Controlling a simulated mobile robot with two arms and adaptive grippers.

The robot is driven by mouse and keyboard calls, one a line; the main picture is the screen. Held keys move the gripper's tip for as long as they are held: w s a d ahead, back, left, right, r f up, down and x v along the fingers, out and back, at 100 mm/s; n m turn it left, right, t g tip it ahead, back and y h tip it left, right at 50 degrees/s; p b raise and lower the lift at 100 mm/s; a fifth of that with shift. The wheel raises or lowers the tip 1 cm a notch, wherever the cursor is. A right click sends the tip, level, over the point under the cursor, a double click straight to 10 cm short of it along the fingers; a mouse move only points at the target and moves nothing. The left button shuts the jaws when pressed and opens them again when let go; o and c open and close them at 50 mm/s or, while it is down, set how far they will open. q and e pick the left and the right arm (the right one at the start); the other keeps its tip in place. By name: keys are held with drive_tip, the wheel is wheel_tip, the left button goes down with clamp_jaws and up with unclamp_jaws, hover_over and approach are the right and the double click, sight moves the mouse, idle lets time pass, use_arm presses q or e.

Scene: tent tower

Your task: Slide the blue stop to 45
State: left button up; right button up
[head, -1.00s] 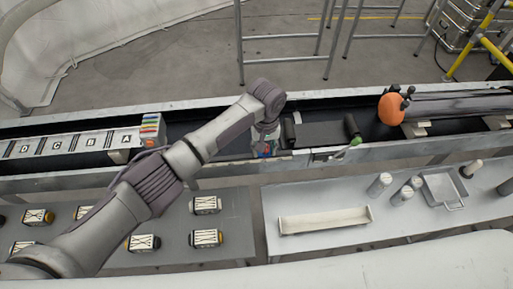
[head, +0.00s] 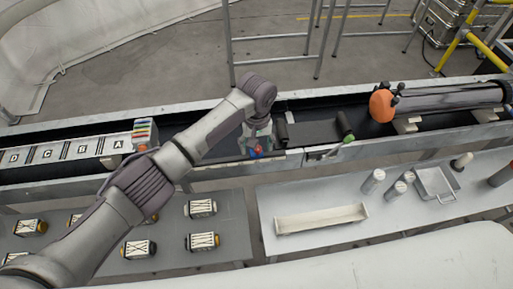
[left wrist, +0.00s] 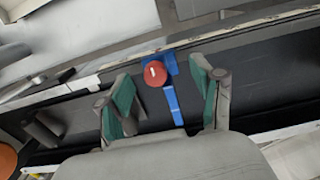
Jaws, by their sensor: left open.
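The blue stop (left wrist: 174,104) is a narrow blue bar with a blue block at its end, and a round red knob (left wrist: 155,74) with a white mark sits by the block. It lies across the dark channel against the pale near rail. In the head view the blue stop (head: 252,154) is a small patch under my left gripper (head: 257,140). In the left wrist view my left gripper (left wrist: 163,76) is open, its green-padded fingers on either side of the stop, with nothing clamped. No scale numbers can be read. My right gripper is out of view.
The long dark channel (head: 210,143) has metal rails. A dark roller unit (head: 315,131) and an orange-ended cylinder (head: 382,105) stand to the right; lettered plates (head: 65,152) to the left. Front tables hold several striped blocks (head: 202,208), a pale tray (head: 322,219) and small canisters (head: 373,181).

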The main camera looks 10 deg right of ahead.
use_arm(q)
wheel_tip(320, 180, up, 10)
idle(0.3)
drive_tip(key=shift+f, duration=0.1)
idle(0.3)
